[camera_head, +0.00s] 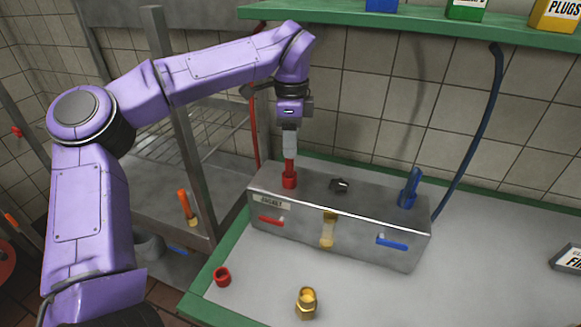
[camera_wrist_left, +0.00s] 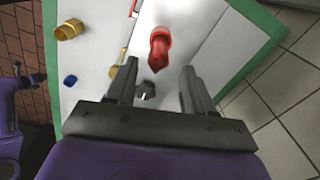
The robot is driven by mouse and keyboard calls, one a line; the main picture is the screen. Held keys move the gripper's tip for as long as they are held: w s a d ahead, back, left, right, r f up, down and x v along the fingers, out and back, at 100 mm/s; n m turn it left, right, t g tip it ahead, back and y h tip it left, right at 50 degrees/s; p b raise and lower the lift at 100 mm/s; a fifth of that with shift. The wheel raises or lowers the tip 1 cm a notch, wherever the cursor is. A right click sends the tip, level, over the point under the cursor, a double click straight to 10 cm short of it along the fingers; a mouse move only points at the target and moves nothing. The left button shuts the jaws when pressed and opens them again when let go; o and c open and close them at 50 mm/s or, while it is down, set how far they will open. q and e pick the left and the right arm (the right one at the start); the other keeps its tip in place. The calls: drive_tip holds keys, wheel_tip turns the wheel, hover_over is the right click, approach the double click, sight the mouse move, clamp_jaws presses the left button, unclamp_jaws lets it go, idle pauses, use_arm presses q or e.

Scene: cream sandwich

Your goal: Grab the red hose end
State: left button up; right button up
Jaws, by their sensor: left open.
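The red hose end (camera_head: 290,176) stands upright on top of the metal box (camera_head: 375,240), at its left end. My left gripper (camera_head: 289,152) points down over it, and its fingers look to be at the red piece's upper part. In the left wrist view, the red hose end (camera_wrist_left: 160,45) shows just beyond the open fingers (camera_wrist_left: 159,68), roughly in line with the gap. I cannot tell whether they touch it. My right gripper is not in view.
A dark knob (camera_head: 339,186) and a blue hose end (camera_head: 409,188) are on the box top. A red cap (camera_head: 222,277) and a brass fitting (camera_head: 306,303) stand on the bench in front. A green shelf (camera_head: 400,23) runs above. The bench's right side is mostly clear.

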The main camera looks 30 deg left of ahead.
sight(290, 168)
use_arm(q)
drive_tip(key=shift+f, duration=0.4)
drive_tip(key=f+p, duration=0.1)
drive_tip(key=f, duration=0.1)
drive_tip(key=f+p, duration=0.1)
drive_tip(key=f, duration=0.1)
drive_tip(key=shift+s+a, duration=0.15)
drive_tip(key=shift+a, duration=0.05)
drive_tip(key=shift+f, duration=0.4)
clamp_jaws()
drive_tip(key=shift+r, duration=0.1)
